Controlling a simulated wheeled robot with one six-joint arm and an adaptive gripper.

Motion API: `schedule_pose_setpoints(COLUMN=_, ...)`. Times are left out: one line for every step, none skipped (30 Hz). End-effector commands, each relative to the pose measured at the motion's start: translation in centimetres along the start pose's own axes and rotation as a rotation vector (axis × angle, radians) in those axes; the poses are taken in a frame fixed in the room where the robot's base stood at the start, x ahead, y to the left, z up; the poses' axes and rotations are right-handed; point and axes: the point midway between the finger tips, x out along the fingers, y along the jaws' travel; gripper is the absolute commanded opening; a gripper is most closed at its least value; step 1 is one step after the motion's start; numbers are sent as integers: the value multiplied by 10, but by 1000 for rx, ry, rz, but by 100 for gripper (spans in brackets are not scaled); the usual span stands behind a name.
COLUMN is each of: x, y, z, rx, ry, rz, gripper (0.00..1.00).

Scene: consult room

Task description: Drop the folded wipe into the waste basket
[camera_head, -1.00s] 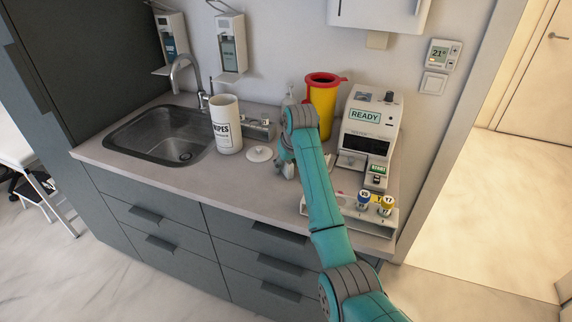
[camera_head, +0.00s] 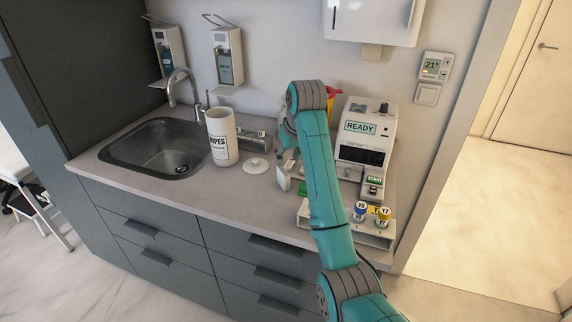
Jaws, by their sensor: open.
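My gripper (camera_head: 285,178) is open above the counter, to the right of a white lid, and is partly hidden behind my teal arm. I cannot make out anything held between its fingers. A small green patch (camera_head: 303,188) shows between the gripper and my arm; I cannot tell what it is. I cannot make out a folded wipe. A white canister labelled WIPES (camera_head: 222,138) stands upright beside the sink, with the round white lid (camera_head: 257,166) lying on the counter to its right. No waste basket can be made out in this view.
The counter (camera_head: 225,187) is clear along its front left. A sink (camera_head: 160,150) is at left. A READY device (camera_head: 362,128) and a rack with capped tubes (camera_head: 378,231) stand at right. A yellow-red container (camera_head: 331,92) is mostly hidden behind my arm.

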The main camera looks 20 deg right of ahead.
Motion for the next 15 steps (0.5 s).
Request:
schedule_pose_setpoints(x=-4, y=0, z=0, rx=0, ry=1, rz=0, gripper=49)
schedule_pose_setpoints(x=-4, y=-1, z=0, rx=0, ry=0, rz=0, gripper=52)
schedule_pose_setpoints(x=-1, y=-4, z=0, rx=-1, ry=-2, rz=-1, gripper=52)
schedule_pose_setpoints(x=4, y=-9, z=-1, rx=-2, ry=-5, rz=-2, gripper=52)
schedule_pose_setpoints(x=9, y=-12, z=-1, rx=-3, ry=-6, rz=-2, gripper=52)
schedule_pose_setpoints(x=10, y=-14, z=-2, rx=-2, ry=-4, rz=-1, gripper=52)
schedule_pose_setpoints(x=10, y=-12, z=-2, rx=-1, ry=-3, rz=0, gripper=52)
schedule_pose_setpoints(x=12, y=-12, z=-2, rx=-1, ry=-3, rz=0, gripper=52)
schedule_pose_setpoints(x=17, y=-12, z=-2, rx=-1, ry=-5, rz=0, gripper=52)
schedule_pose_setpoints(x=21, y=-12, z=-2, rx=-1, ry=-6, rz=0, gripper=52)
schedule_pose_setpoints(x=25, y=-12, z=-2, rx=0, ry=-5, rz=0, gripper=52)
schedule_pose_setpoints(x=31, y=-12, z=-2, rx=0, ry=-5, rz=0, gripper=52)
schedule_pose_setpoints(x=36, y=-12, z=-2, rx=0, ry=-6, rz=0, gripper=52)
schedule_pose_setpoints(x=41, y=-12, z=-2, rx=0, ry=-5, rz=0, gripper=52)
schedule_pose_setpoints(x=46, y=-12, z=-2, rx=0, ry=-5, rz=0, gripper=52)
